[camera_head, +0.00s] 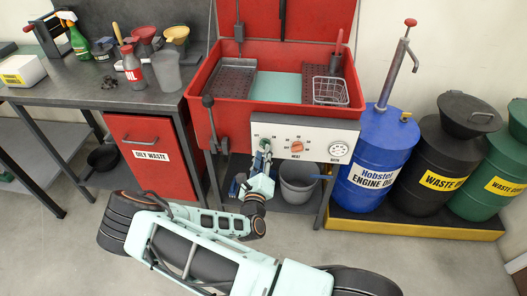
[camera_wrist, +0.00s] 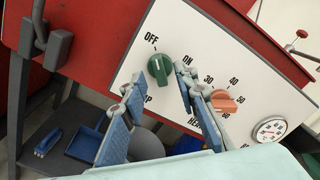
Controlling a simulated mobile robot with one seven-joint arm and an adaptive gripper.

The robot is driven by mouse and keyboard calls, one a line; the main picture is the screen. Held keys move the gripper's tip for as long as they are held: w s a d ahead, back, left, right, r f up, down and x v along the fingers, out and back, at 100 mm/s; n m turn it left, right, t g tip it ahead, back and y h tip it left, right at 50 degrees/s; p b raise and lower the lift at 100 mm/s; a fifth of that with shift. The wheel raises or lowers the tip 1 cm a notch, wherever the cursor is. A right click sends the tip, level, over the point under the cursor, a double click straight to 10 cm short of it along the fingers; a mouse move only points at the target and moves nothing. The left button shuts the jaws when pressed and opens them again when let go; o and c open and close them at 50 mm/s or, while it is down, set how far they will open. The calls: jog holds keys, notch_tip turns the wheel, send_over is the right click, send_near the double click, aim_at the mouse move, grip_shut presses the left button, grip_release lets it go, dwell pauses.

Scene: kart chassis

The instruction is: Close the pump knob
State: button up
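The green pump knob (camera_wrist: 160,68) sits on the white control panel (camera_wrist: 185,28) of the red parts washer, between the printed words OFF and ON. A pale mark shows on its face, but its exact setting is hard to tell. My gripper (camera_wrist: 159,77) is open, with one blue-padded finger on each side of the knob in the wrist view. Gaps show between the fingertips and the knob; I cannot tell how deep the tips reach. In the head view the green knob (camera_head: 264,143) is partly hidden by my gripper (camera_head: 262,154).
An orange heat knob (camera_wrist: 223,102) is close to the right finger, with a round gauge (camera_wrist: 269,130) further right. A grey bucket (camera_head: 298,182) stands below the panel. A lever (camera_head: 211,120) sits on the washer's left front. Blue, black and green drums stand at right.

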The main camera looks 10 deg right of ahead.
jog(key=v, duration=1)
jog(key=shift+w+r, duration=0.15)
jog(key=shift+r, duration=0.05)
